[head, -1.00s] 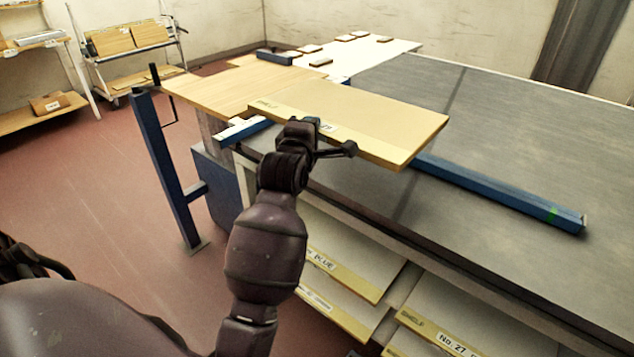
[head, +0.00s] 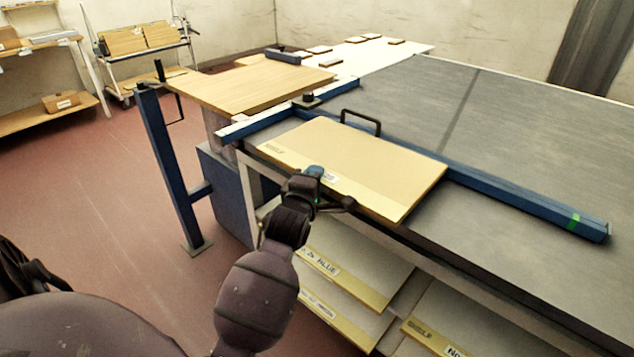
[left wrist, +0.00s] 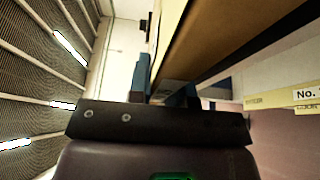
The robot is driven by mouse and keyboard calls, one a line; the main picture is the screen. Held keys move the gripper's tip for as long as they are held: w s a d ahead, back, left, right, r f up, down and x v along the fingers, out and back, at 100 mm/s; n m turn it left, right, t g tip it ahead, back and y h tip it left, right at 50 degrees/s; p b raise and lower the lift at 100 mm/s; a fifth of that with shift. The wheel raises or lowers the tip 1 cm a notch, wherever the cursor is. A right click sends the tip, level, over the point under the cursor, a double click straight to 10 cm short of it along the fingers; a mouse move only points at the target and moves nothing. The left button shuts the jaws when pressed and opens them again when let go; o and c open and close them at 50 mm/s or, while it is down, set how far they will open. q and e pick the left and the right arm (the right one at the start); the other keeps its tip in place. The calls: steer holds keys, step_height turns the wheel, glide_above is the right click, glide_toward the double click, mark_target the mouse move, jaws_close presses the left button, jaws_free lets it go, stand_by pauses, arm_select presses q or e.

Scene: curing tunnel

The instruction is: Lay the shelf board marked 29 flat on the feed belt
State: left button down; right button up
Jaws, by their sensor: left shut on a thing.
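The shelf board (head: 350,160) is a pale cream panel with a yellow front strip. My left gripper (head: 322,190) is shut on its near long edge and covers most of its label, so the number is hard to read. The board lies roughly level over the near-left corner of the grey feed belt (head: 540,140), in front of the blue rail. I cannot tell whether it touches the belt. In the left wrist view the board (left wrist: 225,40) runs up and right from between the fingers (left wrist: 168,92). My right gripper is not in view.
A blue rail (head: 520,199) crosses the belt behind the board, with a black handle (head: 361,121) near its left part. A wooden table (head: 265,88) adjoins at the left. More boards (head: 345,276) lie on shelves under the belt. The belt beyond the rail is clear.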

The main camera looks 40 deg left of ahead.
arm_select(q)
steer(key=shift+f, duration=0.25)
steer(key=shift+f, duration=0.55)
steer(key=c, duration=1)
jaws_free()
steer(key=shift+f, duration=0.15)
steer(key=shift+c, duration=0.2)
